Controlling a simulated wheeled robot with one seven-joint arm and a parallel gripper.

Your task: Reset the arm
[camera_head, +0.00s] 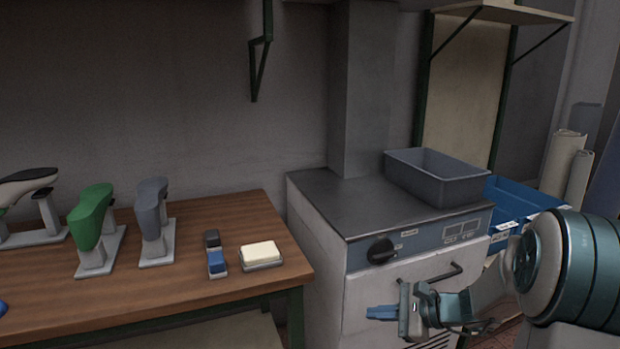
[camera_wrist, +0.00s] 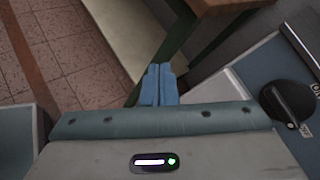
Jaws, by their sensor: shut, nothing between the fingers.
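My gripper (camera_head: 382,312) is at the lower right of the head view, in front of the grey cabinet. Its blue fingers point left and nothing is held. In the wrist view my gripper (camera_wrist: 158,85) has its two fingers side by side and shut. Part of my arm shows at the right edge of the head view.
A wooden table (camera_head: 225,215) at left bears a green last (camera_head: 92,215), a grey last (camera_head: 152,208) and a cream block (camera_head: 261,252). The grey cabinet (camera_head: 330,205) carries a grey bin (camera_head: 440,177). A black knob (camera_wrist: 288,103) is right of the fingers.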

